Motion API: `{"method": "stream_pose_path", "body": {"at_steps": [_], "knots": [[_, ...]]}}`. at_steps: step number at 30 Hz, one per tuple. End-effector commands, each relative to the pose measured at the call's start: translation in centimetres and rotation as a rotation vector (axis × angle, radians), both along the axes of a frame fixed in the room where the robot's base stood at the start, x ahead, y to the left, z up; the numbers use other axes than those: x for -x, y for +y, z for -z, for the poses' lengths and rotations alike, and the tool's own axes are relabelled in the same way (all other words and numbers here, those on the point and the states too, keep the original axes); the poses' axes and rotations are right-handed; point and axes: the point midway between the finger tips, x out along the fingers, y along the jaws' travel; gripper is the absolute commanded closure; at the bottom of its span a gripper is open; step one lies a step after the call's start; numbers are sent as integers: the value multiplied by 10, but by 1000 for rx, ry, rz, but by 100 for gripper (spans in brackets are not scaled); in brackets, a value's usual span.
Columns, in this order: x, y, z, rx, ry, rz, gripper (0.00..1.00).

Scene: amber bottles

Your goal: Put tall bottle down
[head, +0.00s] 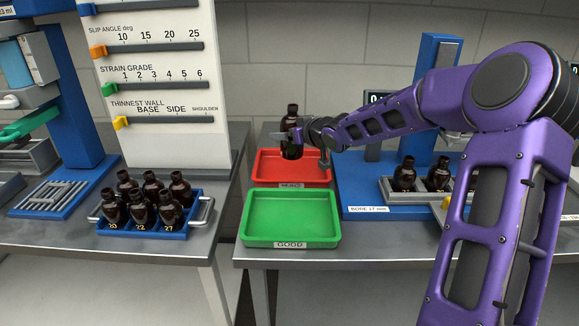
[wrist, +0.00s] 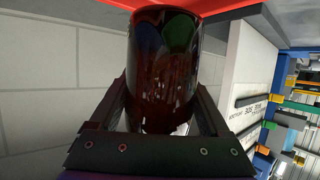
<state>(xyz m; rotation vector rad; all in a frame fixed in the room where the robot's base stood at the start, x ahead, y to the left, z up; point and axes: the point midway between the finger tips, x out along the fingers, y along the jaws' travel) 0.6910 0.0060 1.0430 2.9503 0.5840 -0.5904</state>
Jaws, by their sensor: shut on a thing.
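A tall amber bottle (head: 292,130) is held upright by my gripper (head: 291,140), above the red tray (head: 264,168) at the back of the right bench. The wrist view shows the same bottle (wrist: 164,60) large and close, between the two fingers of my gripper (wrist: 165,100). From the head view I cannot tell whether the bottle's base touches the tray.
A blue rack (head: 160,232) with several amber bottles stands on the left bench. A blue machine base (head: 360,200) with a holder of amber bottles (head: 405,175) stands right of the trays. A gap separates the benches. A white slider panel (head: 160,90) stands at the left.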

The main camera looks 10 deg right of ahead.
Motion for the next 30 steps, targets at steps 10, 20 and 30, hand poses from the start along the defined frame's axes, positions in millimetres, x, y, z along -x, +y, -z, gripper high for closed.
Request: {"method": "stream_pose_path", "body": {"at_steps": [10,20,30], "knots": [[0,2,42,-1,-2,-2,88],[0,1,69,0,-2,0,88],[0,1,72,-1,-1,-1,5]]}}
